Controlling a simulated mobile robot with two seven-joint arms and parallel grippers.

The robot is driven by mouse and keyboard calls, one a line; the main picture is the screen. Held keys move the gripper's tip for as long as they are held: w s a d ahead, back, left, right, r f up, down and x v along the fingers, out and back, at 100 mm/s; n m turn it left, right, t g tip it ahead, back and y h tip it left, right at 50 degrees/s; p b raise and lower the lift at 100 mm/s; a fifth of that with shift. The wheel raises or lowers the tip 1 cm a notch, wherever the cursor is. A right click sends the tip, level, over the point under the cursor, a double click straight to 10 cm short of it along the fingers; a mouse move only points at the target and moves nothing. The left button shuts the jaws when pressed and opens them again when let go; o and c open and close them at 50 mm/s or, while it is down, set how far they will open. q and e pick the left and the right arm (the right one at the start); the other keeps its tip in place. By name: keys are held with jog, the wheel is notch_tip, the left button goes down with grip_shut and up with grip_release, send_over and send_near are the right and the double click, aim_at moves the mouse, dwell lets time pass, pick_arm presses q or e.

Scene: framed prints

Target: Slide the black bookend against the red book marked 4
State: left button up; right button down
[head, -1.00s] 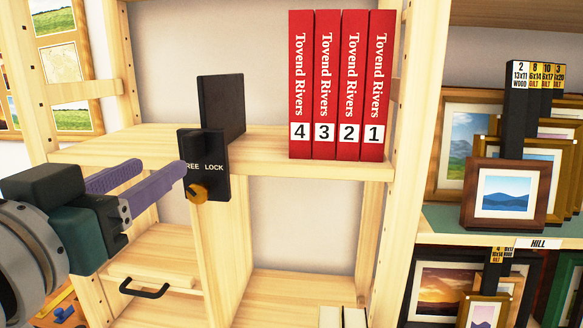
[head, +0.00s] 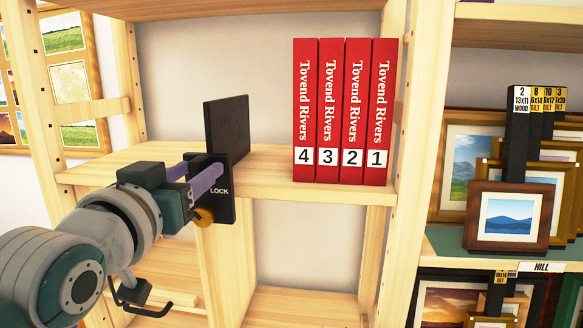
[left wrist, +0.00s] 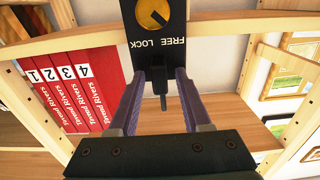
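The black bookend (head: 227,125) stands upright on the wooden shelf, left of the red book marked 4 (head: 304,110), with a clear gap of bare shelf between. Its front plate (head: 221,178), lettered FREE and LOCK, hangs over the shelf edge with an orange knob (head: 204,216) below. The left wrist view shows the plate (left wrist: 160,48) and knob (left wrist: 153,14) upside down. My left gripper (head: 207,172) is at the plate; its purple fingers (left wrist: 167,74) are apart, the dark bookend upright between them. Contact is unclear. My right gripper is out of view.
Red books marked 3 (head: 330,115), 2 (head: 356,115) and 1 (head: 382,115) stand right of book 4, against the shelf's right post (head: 398,230). Framed prints (head: 507,216) fill the unit at right.

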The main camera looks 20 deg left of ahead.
pick_arm(q)
grip_shut()
dwell(1.2)
